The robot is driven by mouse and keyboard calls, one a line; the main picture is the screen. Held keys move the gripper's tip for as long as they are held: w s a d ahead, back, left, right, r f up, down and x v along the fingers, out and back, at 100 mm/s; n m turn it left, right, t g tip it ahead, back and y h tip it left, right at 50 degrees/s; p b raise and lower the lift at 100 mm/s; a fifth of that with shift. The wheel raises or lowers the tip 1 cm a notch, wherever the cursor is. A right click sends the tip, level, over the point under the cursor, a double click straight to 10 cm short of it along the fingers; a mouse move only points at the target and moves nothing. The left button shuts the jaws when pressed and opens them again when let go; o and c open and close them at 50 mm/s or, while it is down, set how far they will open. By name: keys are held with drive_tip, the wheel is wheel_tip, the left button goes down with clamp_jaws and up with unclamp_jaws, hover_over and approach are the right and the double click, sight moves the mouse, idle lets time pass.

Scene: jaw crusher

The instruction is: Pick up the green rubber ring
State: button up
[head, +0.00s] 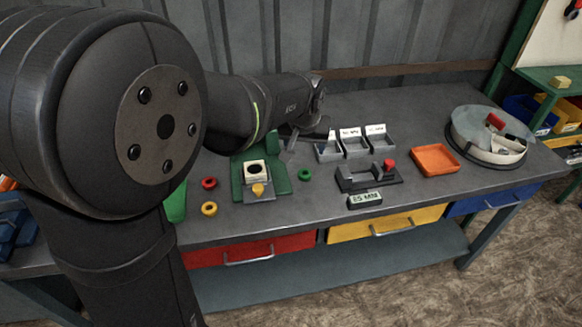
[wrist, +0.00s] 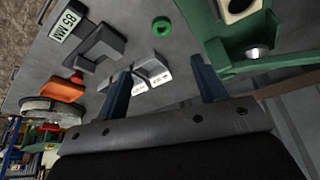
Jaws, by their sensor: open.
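The green rubber ring (head: 305,174) lies flat on the grey bench, just right of the green crusher (head: 279,184). In the wrist view the green ring (wrist: 161,24) is near the top, ahead of and roughly between my two fingers, apart from both. My gripper (wrist: 164,85) is open with nothing between its fingers. In the head view my gripper (head: 308,136) is above the back of the bench, behind the ring, partly hidden by my arm. A red ring (head: 209,183) and a yellow ring (head: 209,208) lie left of the crusher.
Small grey labelled bins (head: 355,153) stand behind and right of the ring. A dark gauge block with a red knob (head: 389,166), an "85 MM" sign (head: 365,200), an orange tray (head: 436,159) and a round bin (head: 487,157) stand farther right. Bench around the ring is clear.

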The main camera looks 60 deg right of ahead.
hover_over(305, 173)
drive_tip(key=s+a, duration=0.1)
drive_tip(key=a, duration=0.2)
wheel_tip(305, 173, down, 12)
drive_tip(key=shift+s+d+r, duration=0.1)
drive_tip(key=shift+s+r, duration=0.05)
drive_tip(key=shift+r, duration=0.1)
drive_tip(key=shift+d+x, duration=0.2)
drive_tip(key=shift+x, duration=2.65)
drive_tip(key=shift+r, duration=0.1)
drive_tip(key=c, duration=1)
